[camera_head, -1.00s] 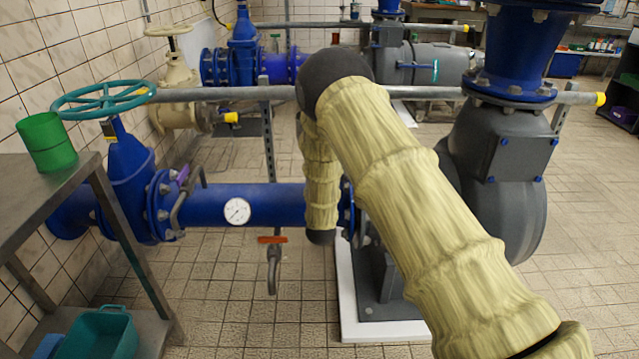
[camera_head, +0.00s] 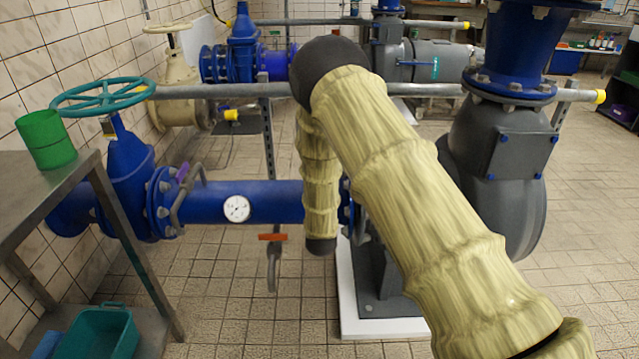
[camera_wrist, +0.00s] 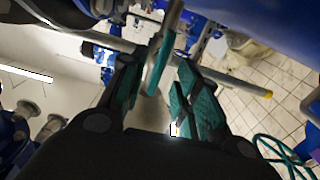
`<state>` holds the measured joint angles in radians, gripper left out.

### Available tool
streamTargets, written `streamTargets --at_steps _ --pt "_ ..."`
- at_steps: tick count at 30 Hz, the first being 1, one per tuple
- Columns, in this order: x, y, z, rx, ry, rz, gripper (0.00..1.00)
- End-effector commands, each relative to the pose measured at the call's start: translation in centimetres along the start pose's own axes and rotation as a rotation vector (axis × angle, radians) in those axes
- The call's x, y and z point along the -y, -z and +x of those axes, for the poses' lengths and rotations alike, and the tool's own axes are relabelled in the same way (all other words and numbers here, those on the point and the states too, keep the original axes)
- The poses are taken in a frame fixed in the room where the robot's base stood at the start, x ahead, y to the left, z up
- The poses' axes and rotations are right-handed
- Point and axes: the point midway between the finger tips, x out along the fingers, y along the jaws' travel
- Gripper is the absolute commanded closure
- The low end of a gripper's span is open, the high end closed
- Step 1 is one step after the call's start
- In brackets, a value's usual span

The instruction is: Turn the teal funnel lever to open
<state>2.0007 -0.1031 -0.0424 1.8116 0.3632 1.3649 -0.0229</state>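In the wrist view a teal-sided lever (camera_wrist: 159,66) with a pale metal edge stands between the fingers of my gripper (camera_wrist: 161,72). The fingers have dark links and teal inner pads. They are spread apart, with the lever nearer the left finger and a gap on the right. I cannot tell whether the left pad touches it. In the head view my gripper is hidden, and so is the part it faces. A small upright teal bar (camera_head: 436,68) shows by the grey machine at the back; I cannot tell whether it is the same lever.
A teal handwheel (camera_head: 103,97) tops the blue valve at left. A grey rail (camera_head: 220,91) runs behind my arm. A red-handled tap (camera_head: 272,238) hangs below the blue pipe (camera_head: 270,202). A metal table (camera_head: 30,185) stands left; floor at front centre is clear.

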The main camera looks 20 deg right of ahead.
Motion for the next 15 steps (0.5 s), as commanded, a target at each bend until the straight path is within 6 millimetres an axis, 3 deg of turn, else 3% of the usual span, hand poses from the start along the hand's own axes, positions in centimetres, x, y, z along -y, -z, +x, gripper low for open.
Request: streamTargets --at_steps 7,15 --pt "0.0 0.0 -4.4 0.002 0.001 -0.002 0.68" --pt "0.0 0.0 -6.9 0.001 0.0 0.0 0.68"
